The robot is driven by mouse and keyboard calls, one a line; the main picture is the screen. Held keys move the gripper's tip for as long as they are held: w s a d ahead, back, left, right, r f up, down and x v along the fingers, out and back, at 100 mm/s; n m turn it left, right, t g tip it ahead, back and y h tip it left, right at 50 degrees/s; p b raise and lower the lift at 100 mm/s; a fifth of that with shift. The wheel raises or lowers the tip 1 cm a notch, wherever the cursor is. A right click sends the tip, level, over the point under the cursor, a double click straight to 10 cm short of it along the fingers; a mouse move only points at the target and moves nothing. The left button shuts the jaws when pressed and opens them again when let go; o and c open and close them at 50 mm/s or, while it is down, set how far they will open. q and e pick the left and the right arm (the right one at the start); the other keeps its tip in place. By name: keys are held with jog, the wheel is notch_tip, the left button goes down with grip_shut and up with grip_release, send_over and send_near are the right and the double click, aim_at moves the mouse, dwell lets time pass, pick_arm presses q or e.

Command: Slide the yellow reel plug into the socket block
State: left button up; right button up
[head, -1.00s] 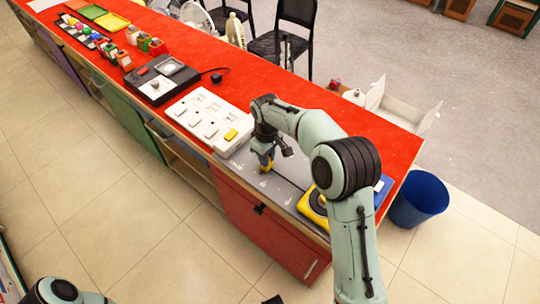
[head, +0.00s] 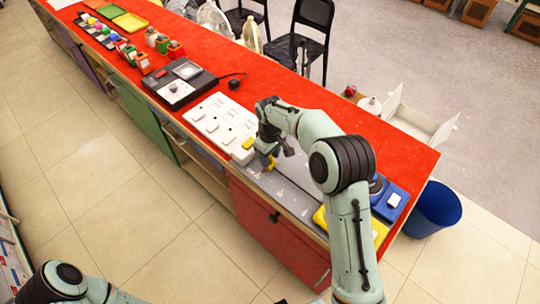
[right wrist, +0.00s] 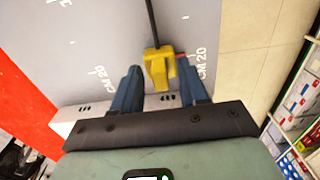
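The yellow plug (right wrist: 158,68) lies between the two blue fingers of my right gripper (right wrist: 158,75) in the right wrist view. Narrow gaps show on both sides of it, so the fingers look open around it. A dark cord runs from the plug away over the grey mat. In the head view my right gripper (head: 268,162) is low over the mat, beside the near end of the white socket block (head: 212,118). The block's slotted side (right wrist: 68,122) shows behind the fingers in the wrist view. The yellow reel (head: 376,232) is partly hidden by my arm. My left gripper is out of view.
A black device (head: 178,84) and small coloured items stand beyond the socket block. A blue bin (head: 434,210) stands on the floor at the right.

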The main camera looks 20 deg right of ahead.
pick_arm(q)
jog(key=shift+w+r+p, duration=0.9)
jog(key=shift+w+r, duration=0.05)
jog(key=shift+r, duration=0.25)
pick_arm(e)
notch_tip(320, 180, up, 13)
jog(key=shift+r, duration=0.2)
